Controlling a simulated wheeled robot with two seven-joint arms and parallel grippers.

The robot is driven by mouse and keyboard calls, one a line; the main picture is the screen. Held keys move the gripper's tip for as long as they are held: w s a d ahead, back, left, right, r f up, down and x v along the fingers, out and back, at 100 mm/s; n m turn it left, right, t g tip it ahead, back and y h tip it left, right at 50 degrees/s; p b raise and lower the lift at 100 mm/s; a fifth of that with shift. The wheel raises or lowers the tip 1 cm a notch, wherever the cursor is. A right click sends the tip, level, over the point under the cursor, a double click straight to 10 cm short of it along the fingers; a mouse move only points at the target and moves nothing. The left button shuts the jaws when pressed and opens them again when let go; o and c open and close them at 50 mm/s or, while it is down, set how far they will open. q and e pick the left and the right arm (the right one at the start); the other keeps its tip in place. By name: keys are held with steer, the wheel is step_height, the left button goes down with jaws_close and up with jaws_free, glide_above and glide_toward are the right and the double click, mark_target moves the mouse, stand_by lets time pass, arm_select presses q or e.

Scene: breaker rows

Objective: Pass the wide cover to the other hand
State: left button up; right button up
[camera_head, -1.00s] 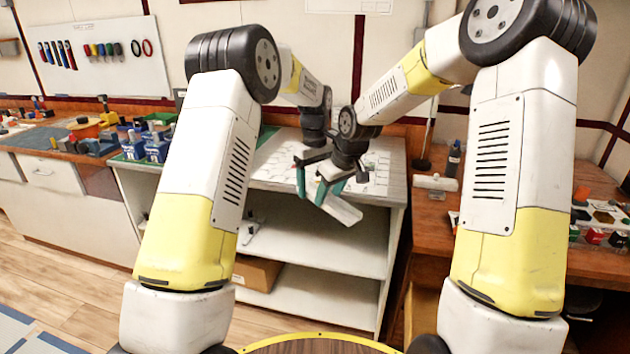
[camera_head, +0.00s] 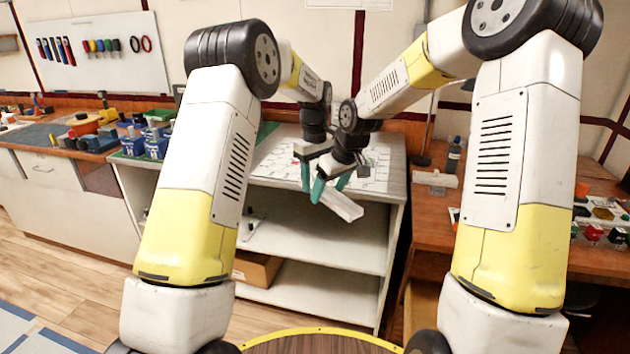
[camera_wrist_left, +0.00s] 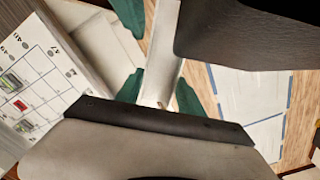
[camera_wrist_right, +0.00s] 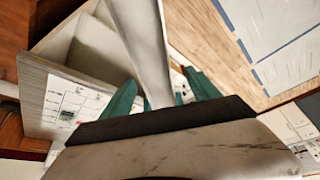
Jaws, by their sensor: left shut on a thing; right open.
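The wide cover (camera_head: 343,207) is a long, pale grey-white bar, held tilted in the air in front of the shelf unit. My left gripper (camera_wrist_left: 159,92) is shut on it, and the bar runs away from between its green fingers. My right gripper (camera_head: 330,187) is open beside the left one. In the right wrist view its green fingers stand on either side of the cover (camera_wrist_right: 146,45), with gaps showing. In the head view my right gripper partly hides the left gripper (camera_head: 305,175) and the held part of the cover.
Below the grippers is a white shelf unit (camera_head: 388,230) with a marked white panel (camera_head: 275,165) on top. A wooden bench (camera_head: 425,222) at right bears a clear-white piece (camera_head: 435,180) and a dark bottle (camera_head: 454,155).

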steer(key=s+d+r+m+t+h, duration=0.1)
steer(key=s+d+r+m, duration=0.1)
steer(key=s+d+r, duration=0.35)
steer(key=s+d+r+m, duration=0.1)
steer(key=s+d+r, duration=0.2)
steer(key=s+r, duration=0.6)
steer(key=s+d+m+t, duration=0.1)
steer(key=s+d+m, duration=0.2)
steer(key=s, duration=1)
steer(key=shift+s+d+r+m+t, duration=0.3)
steer(key=shift+s+r+m, duration=0.15)
steer(key=shift+m, duration=0.25)
